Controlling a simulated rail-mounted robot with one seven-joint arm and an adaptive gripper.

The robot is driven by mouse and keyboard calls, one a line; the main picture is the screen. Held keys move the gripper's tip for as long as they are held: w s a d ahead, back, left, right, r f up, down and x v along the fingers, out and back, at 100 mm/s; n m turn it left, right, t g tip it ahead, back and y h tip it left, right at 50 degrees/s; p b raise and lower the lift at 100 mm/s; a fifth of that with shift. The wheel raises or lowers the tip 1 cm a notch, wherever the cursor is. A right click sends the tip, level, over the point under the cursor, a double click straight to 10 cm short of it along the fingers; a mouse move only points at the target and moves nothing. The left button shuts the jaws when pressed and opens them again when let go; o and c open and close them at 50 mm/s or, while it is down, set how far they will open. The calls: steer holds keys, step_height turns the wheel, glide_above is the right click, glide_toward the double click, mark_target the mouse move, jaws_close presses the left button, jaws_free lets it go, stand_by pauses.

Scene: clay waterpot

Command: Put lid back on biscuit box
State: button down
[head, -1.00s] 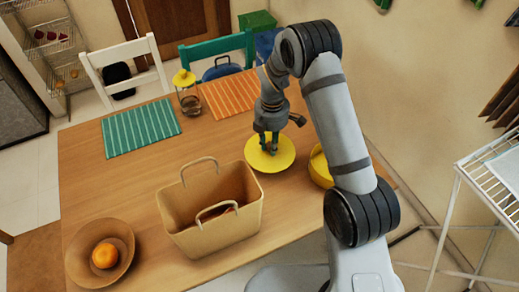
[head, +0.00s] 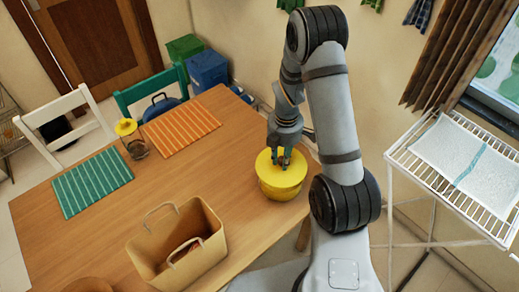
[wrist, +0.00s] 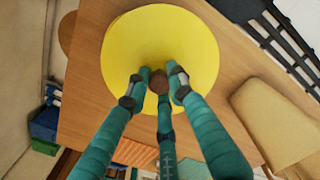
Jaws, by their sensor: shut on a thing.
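The round yellow lid (head: 265,171) is over the yellow biscuit box (head: 283,192) at the table's right end in the head view. It covers the box's opening from above and looks roughly level; I cannot tell whether it rests on the rim or hovers just above it. My gripper (head: 282,161) points down and is shut on the lid's small brown knob. In the wrist view the lid (wrist: 160,30) fills the upper middle, with the brown knob (wrist: 159,82) between my fingers (wrist: 159,84). The box is hidden under the lid there.
A tan basket (head: 180,250) with two handles stands left of the box. A white wire rack (head: 450,190) stands right.

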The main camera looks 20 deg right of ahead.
steer(key=shift+d+f+n, duration=0.6)
steer(key=shift+d+f, duration=0.25)
steer(key=shift+f, duration=0.3)
steer(key=shift+w+f+n, duration=0.2)
steer(key=shift+w+n, duration=0.25)
steer(key=shift+w, duration=0.1)
steer(key=shift+w+f+n, duration=0.2)
steer(key=shift+w+n, duration=0.25)
steer(key=shift+w, duration=0.1)
steer(key=shift+w+d+n, duration=0.15)
steer(key=shift+w+n, duration=0.45)
steer(key=shift+n, duration=0.2)
step_height(320, 180, down, 6)
steer(key=b, duration=0.5)
steer(key=shift+f, duration=0.15)
steer(key=shift+f+b, duration=0.15)
steer(key=shift+b, duration=0.4)
steer(key=c, duration=1.4)
jaws_free()
steer(key=shift+c, duration=0.2)
steer(key=o, duration=0.3)
